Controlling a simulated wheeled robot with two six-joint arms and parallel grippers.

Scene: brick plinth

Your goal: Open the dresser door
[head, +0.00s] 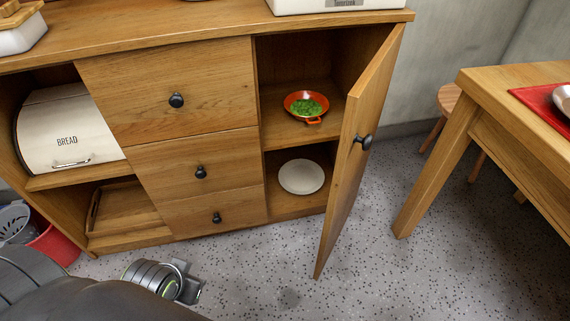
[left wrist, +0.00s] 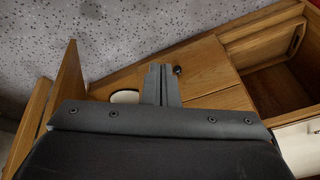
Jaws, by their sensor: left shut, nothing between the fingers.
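The wooden dresser (head: 190,90) fills the left and middle of the head view. Its right door (head: 352,160) stands wide open, swung out toward the front right, with a dark round knob (head: 365,141) on its outer face. The open compartment shows an orange bowl of green food (head: 305,106) on the upper shelf and a white plate (head: 301,177) below. In the left wrist view my left gripper (left wrist: 162,84) is shut and empty, with the door (left wrist: 70,85) to its left, apart from it. In the head view my left arm is at bottom left, fingers unclear. My right gripper is not in view.
Three closed drawers with dark knobs are left of the compartment. A bread box (head: 68,130) and a tray (head: 124,209) sit in the left shelves. A red bucket (head: 57,246) stands at lower left. A wooden table (head: 500,115) stands right; speckled floor lies clear between.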

